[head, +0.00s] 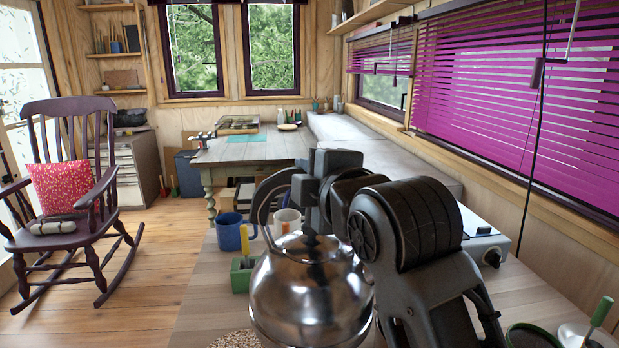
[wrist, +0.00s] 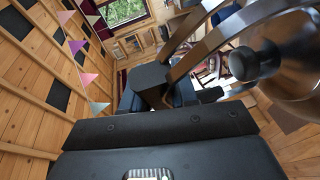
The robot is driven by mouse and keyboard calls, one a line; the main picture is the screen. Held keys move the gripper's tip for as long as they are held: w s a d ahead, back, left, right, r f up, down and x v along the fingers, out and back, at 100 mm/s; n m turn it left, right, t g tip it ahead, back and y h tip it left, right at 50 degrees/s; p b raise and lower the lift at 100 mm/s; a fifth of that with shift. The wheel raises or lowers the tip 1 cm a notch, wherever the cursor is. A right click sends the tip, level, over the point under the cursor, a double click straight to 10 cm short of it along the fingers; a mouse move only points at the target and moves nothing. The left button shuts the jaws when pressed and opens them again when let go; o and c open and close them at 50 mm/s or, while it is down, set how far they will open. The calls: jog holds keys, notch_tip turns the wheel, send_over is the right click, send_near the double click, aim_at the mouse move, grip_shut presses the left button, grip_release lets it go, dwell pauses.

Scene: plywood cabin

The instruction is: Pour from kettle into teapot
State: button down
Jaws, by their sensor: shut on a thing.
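The shiny steel kettle (head: 312,295) stands out at the front middle of the head view, with its dark lid knob on top. It looks upright, above or on the wooden counter; I cannot tell which. My gripper (head: 318,190) is shut on the kettle's handle, mostly hidden behind my own arm. In the wrist view the kettle's body (wrist: 295,85) and dark knob show at the upper right, with the handle's bands running towards my gripper (wrist: 152,85). I cannot make out a teapot in either view; the kettle and my arm hide part of the counter.
A blue mug (head: 229,232), a pale mug (head: 288,221) and a green holder (head: 241,276) stand close behind and left of the kettle. A woven mat (head: 234,340) lies at the front. A white appliance (head: 487,238) and a dark green-rimmed bowl (head: 532,336) are at right.

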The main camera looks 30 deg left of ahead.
jog(key=shift+r, duration=0.3)
jog(key=shift+m+t+y, duration=0.3)
jog(key=shift+m+y, duration=0.3)
jog(key=shift+m, duration=0.3)
jog(key=shift+w+d+f+b, duration=0.1)
jog(key=shift+d+f+b, duration=0.3)
jog(key=shift+f+b, duration=0.9)
jog(key=shift+w+d+f+b, duration=0.15)
jog(key=shift+d+f+b, duration=0.25)
jog(key=shift+f+b, duration=0.85)
jog(key=shift+w+d+f+b, duration=0.1)
jog(key=shift+d+f+b, duration=0.3)
jog(key=shift+f+b, duration=0.9)
jog(key=shift+w+d+r+m+t+y+b, duration=0.25)
jog(key=shift+d+r+m+b, duration=0.3)
jog(key=shift+d, duration=0.2)
jog(key=shift+w+d+r+m+t+y+b, duration=0.25)
jog(key=shift+d+r+m+b, duration=0.2)
jog(key=shift+d+r, duration=0.25)
